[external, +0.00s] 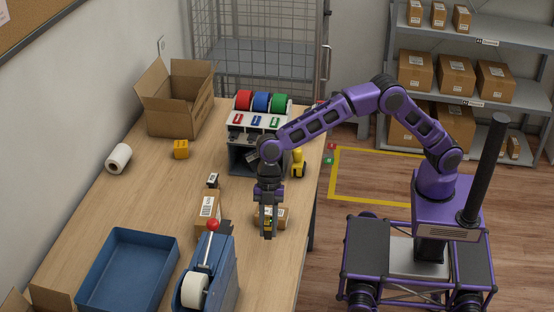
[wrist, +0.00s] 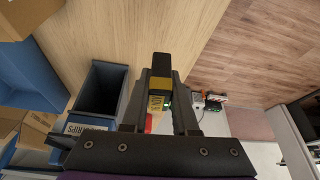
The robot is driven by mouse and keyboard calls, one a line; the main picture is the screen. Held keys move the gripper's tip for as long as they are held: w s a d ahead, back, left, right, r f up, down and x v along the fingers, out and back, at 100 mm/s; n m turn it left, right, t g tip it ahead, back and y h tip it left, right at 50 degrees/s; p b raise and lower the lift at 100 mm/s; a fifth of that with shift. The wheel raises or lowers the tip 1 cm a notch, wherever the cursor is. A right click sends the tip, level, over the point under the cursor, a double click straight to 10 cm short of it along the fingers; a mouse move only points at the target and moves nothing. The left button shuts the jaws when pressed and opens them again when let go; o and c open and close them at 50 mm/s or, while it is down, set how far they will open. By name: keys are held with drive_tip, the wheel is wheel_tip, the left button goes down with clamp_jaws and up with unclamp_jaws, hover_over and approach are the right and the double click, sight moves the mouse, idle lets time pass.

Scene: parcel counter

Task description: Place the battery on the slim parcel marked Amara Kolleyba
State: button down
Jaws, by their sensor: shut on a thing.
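My gripper (external: 268,232) is shut on the battery, a black block with a yellow band (wrist: 160,84), which shows between the fingers in the wrist view. In the external view the battery is mostly hidden by the fingers. A small brown parcel (external: 282,217) with a white label lies at the counter's right side, partly hidden behind the fingers. I cannot tell whether anything touches it. Another slim brown parcel (external: 207,213) with a white label lies to the left of my gripper. The names on both labels are too small to read.
A blue tape dispenser (external: 222,275) with a red knob stands in front, beside a blue tray (external: 125,270). A rack with coloured rolls (external: 262,122) and a yellow item (external: 298,162) stand behind. An open carton (external: 175,110) is at back left.

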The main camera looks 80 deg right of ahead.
drive_tip(key=w+d+r+m+t+p, duration=0.1)
drive_tip(key=w+d+r+m, duration=0.1)
drive_tip(key=w+r+m, duration=0.3)
drive_tip(key=w+d+m+t, duration=0.2)
drive_tip(key=w+d, duration=0.1)
drive_tip(key=w, duration=0.4)
wheel_tip(320, 180, up, 6)
drive_tip(key=f+m+t+h+p, duration=0.1)
drive_tip(key=m+t+h, duration=0.15)
drive_tip(key=m, duration=0.55)
hover_over(205, 200)
drive_tip(key=s, duration=0.1)
drive_tip(key=shift+g, duration=0.35)
drive_tip(key=f, duration=0.9)
drive_tip(key=shift+s+d+f+b, duration=0.1)
drive_tip(key=shift+s+d+b, duration=0.15)
drive_tip(key=shift+b, duration=0.15)
drive_tip(key=shift+f, duration=0.1)
drive_tip(key=c, duration=0.7)
unclamp_jaws()
drive_tip(key=shift+h, duration=0.25)
